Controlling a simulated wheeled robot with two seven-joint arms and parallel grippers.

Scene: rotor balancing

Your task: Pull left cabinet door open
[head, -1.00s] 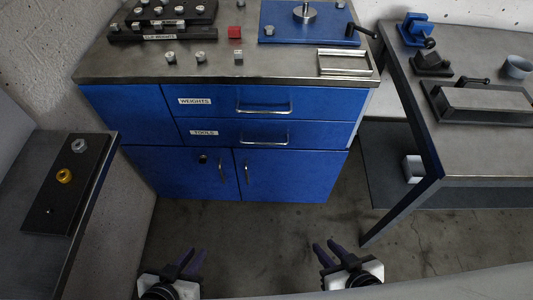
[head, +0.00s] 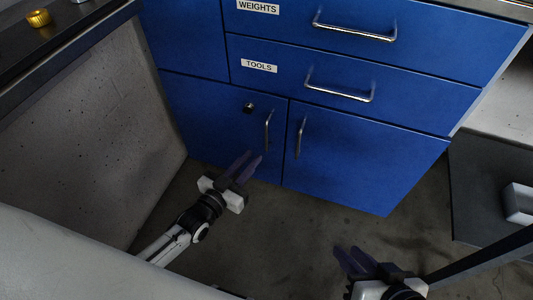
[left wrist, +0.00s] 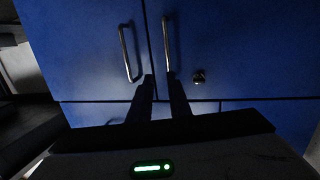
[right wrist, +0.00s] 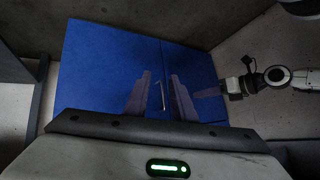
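The left cabinet door (head: 215,120) is blue and shut, with a round lock (head: 248,107) and an upright metal handle (head: 268,130) near its right edge. My left gripper (head: 246,160) is open and empty, just below and left of that handle in the head view. My right gripper (head: 350,252) is open and empty, low in front of the right door (head: 360,160).
Drawers labelled WEIGHTS (head: 355,30) and TOOLS (head: 350,85) are shut above the doors. A side table (head: 75,50) stands close on the left. A bench leg (head: 480,257) and a dark mat (head: 470,190) are on the right. The floor before the doors is clear.

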